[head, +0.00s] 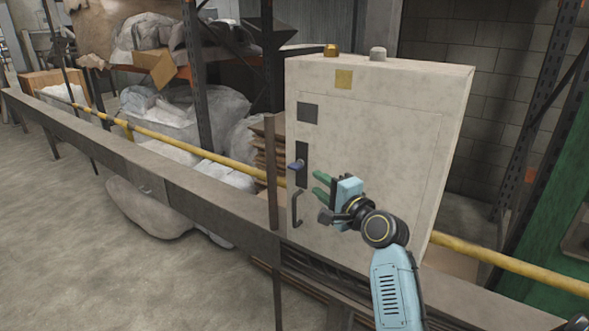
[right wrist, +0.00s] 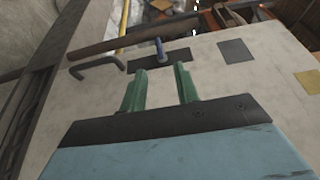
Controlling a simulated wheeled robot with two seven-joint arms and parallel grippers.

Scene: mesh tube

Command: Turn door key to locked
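A blue door key (head: 296,165) sticks out of a dark lock plate (head: 302,152) on the front of a pale grey cabinet (head: 390,140). In the right wrist view the key (right wrist: 160,48) stands just beyond the fingertips, roughly between them. My right gripper (head: 318,184) has green fingers. It is open and empty, to the right of the key and slightly below it in the head view, with a gap to the key. It also shows open in the right wrist view (right wrist: 162,76). My left gripper is not seen.
A dark door handle (head: 296,209) is below the lock plate. A grey rail (head: 180,172) and a yellow bar (head: 190,147) run past the cabinet. A rusty post (head: 270,175) stands close left of the lock. Shelving with bags is behind.

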